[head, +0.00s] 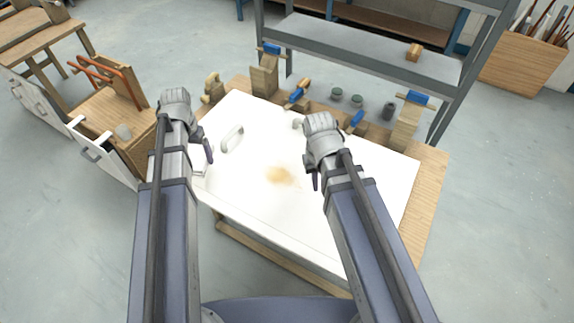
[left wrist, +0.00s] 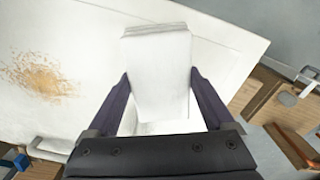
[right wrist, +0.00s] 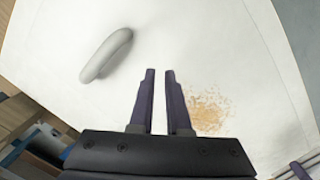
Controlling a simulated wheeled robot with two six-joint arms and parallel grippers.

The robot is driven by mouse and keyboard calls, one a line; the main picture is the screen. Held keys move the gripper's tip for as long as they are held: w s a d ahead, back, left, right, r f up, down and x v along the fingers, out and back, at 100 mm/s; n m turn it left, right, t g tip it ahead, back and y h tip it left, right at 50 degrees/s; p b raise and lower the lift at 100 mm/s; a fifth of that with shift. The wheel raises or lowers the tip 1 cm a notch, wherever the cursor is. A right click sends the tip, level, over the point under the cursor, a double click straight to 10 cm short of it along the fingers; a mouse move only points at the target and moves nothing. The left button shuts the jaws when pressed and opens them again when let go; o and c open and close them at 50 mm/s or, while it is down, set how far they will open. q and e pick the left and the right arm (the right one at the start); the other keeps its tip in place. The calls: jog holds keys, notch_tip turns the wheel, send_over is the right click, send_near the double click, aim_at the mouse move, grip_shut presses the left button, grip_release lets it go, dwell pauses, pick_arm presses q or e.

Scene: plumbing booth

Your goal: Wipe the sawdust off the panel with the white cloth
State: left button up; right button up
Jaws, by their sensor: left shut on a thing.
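The white panel (head: 240,200) lies flat on a wooden bench. A tan patch of sawdust (head: 281,176) sits near its middle. It also shows at the left of the left wrist view (left wrist: 40,78) and right of the fingers in the right wrist view (right wrist: 208,108). My left gripper (head: 208,152) is over the panel's left side, shut on the folded white cloth (left wrist: 160,75). Whether the cloth touches the panel is unclear. My right gripper (right wrist: 160,72) is empty over the panel, its fingers parallel with a narrow gap between them, beside the sawdust.
A pale handle (head: 232,138) sits on the panel. A grey shelf (head: 350,50) is behind. A wooden box with orange clamps (head: 105,78) is at the left.

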pick_arm(q)
jog(key=shift+r+p, duration=0.65)
jog(key=shift+r, duration=0.2)
pick_arm(e)
jog(key=w+d, duration=0.2)
jog(key=w+d+r+m, duration=0.1)
jog(key=w+d, duration=0.1)
jog(key=w+d+m, duration=0.1)
jog(key=w+d, duration=0.1)
jog(key=shift+d+r+y, duration=0.25)
jog(key=shift+r+y, duration=0.05)
jog(key=shift+r, duration=0.05)
grip_shut()
pick_arm(q)
jog(key=shift+r+p, duration=0.85)
jog(key=shift+r, duration=0.05)
notch_tip(320, 180, up, 2)
jog(key=shift+r+p, duration=0.1)
jog(key=shift+p, duration=1.05)
pick_arm(e)
notch_tip(320, 180, up, 4)
jog(key=m, duration=0.6)
send_over(417, 165)
jog(key=shift+s+y, duration=0.1)
jog(key=shift+y, duration=0.2)
jog(key=shift+a+f, duration=0.1)
jog(key=shift+f, duration=0.1)
